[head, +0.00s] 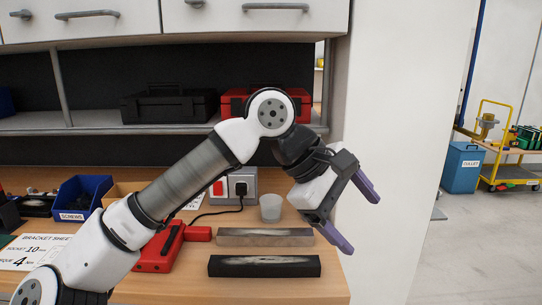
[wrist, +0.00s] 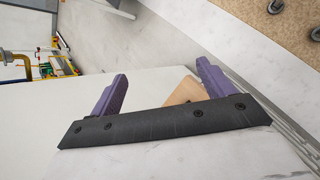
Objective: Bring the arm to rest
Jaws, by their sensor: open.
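My arm reaches from the lower left up over the wooden workbench (head: 190,287) and bends down to the right in the head view. My gripper (head: 358,217) is open and empty near the bench's right end, with its purple fingers spread apart. It hangs in the air in front of the white side panel (head: 385,150). In the wrist view my gripper (wrist: 160,88) also shows both purple fingers wide apart with nothing between them that is held. A small corner of wood shows beyond the fingers there.
Below and left of the gripper lie a black block (head: 264,266) and a grey block (head: 265,236). A translucent cup (head: 271,208), a red tool (head: 160,250) and a blue screw bin (head: 82,198) stand on the bench. The floor at right is open, before a blue bin (head: 462,168) and yellow cart (head: 508,182).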

